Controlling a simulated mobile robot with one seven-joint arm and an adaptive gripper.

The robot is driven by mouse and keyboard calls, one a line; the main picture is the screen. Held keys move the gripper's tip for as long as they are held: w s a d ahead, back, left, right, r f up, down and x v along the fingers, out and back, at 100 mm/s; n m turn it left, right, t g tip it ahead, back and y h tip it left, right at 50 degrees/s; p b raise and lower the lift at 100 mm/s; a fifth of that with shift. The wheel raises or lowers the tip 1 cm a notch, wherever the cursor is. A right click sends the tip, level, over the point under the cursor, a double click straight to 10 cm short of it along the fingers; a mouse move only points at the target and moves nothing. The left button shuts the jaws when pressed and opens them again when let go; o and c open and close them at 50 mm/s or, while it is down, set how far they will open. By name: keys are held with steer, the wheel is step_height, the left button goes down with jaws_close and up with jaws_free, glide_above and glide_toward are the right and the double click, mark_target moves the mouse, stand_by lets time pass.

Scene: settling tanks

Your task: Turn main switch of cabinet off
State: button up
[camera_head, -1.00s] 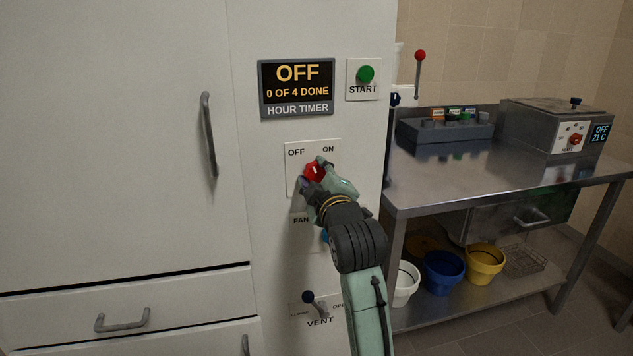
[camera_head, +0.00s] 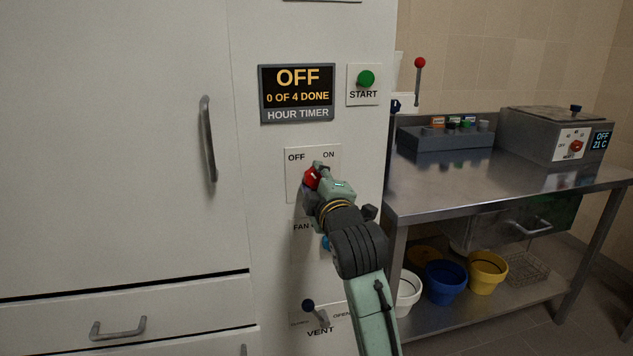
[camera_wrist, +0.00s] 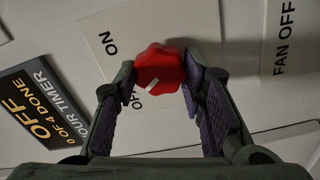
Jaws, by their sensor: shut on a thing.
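The main switch is a red knob (camera_head: 310,179) on a pale plate (camera_head: 293,172) marked OFF at left and ON at right, on the cabinet front. In the wrist view the knob (camera_wrist: 160,68) sits between the two purple-padded fingers of my gripper (camera_wrist: 162,82), which is shut on it. A white mark on the knob points toward the OFF label, which is partly hidden by a finger. In the head view my gripper (camera_head: 318,175) covers part of the knob and the plate's lower area.
An hour timer (camera_head: 297,93) reading OFF and a green START button (camera_head: 366,79) sit above. A FAN control below is mostly hidden by my arm. A vent lever (camera_head: 309,305) is lower down. A steel bench (camera_head: 480,178) stands at right.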

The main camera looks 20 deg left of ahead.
steer(key=o, duration=1.1)
steer(key=shift+o, duration=0.2)
steer(key=v, duration=1.2)
